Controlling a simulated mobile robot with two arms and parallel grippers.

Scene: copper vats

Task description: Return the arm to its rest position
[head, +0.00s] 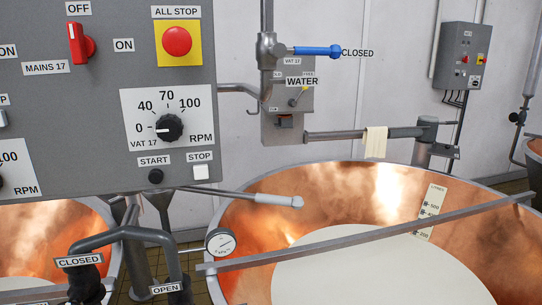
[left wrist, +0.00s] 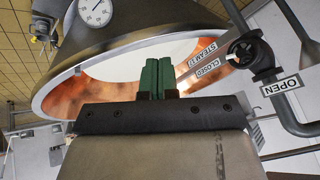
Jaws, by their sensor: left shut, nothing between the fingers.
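My left gripper (left wrist: 157,78) shows in the left wrist view, its two green fingers together and nothing between them. Behind the fingers is the rim of a copper vat (left wrist: 55,90) with pale contents. A black steam valve (left wrist: 250,52) with CLOSED and OPEN labels is to the right of the fingers, apart from them. I cannot make out either gripper in the head view. My right gripper is in neither view.
In the head view a grey control panel (head: 60,100) fills the upper left. A large copper vat (head: 345,180) stands at the right, with a grey bar (head: 370,237) across it. A dial gauge (head: 221,242) and dark steam pipes (head: 125,233) are at the lower left.

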